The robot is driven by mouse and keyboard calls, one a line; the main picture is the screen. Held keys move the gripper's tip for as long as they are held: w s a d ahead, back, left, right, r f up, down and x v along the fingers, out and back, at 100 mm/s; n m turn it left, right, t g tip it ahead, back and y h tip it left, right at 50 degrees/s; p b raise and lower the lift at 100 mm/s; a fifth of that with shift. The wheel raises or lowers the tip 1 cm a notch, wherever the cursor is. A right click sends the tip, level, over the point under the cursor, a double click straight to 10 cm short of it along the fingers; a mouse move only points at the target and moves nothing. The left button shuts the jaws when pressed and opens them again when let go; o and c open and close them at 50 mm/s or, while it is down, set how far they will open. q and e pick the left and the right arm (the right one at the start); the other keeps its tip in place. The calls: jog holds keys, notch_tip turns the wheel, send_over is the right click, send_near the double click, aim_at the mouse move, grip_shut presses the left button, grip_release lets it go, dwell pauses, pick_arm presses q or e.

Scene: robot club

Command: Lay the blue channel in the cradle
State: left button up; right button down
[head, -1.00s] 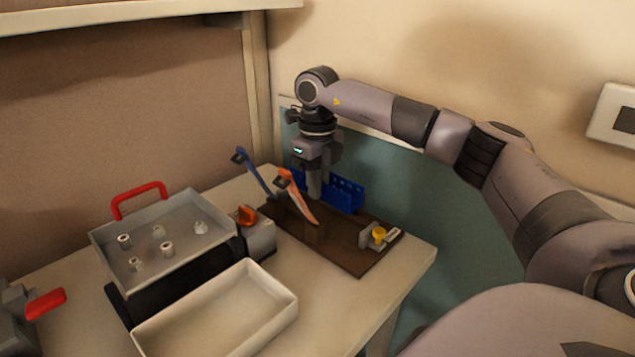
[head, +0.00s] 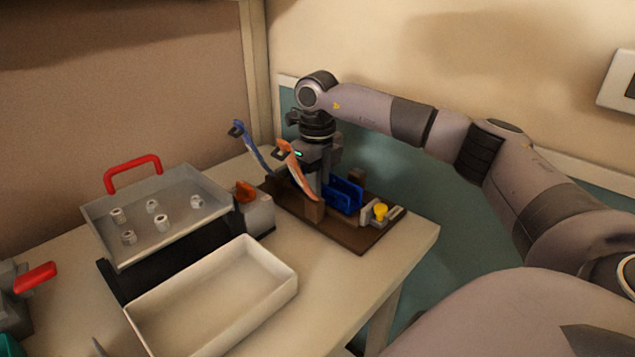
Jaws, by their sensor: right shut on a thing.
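The blue channel (head: 345,194) is over the dark wooden board (head: 362,243) at the back right of the table, low and close to its surface. My right gripper (head: 325,188) points down and is shut on the channel near its left end. The cradle seems to be the wooden blocks on this board, one block (head: 315,212) standing just left of the channel. An orange-handled clamp and the gripper partly hide the channel's left end, so I cannot tell whether it touches the cradle. My left gripper is not in view.
An orange lever (head: 297,170) and a blue lever (head: 248,147) rise at the board's left. A yellow knob (head: 380,211) sits at its right. A grey tray (head: 188,228) with several white spacers and an empty cream tray (head: 278,290) stand left and in front.

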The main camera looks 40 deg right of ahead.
jog(key=c, duration=1.2)
grip_release()
jog(key=shift+o, duration=0.2)
jog(key=shift+r, duration=3.6)
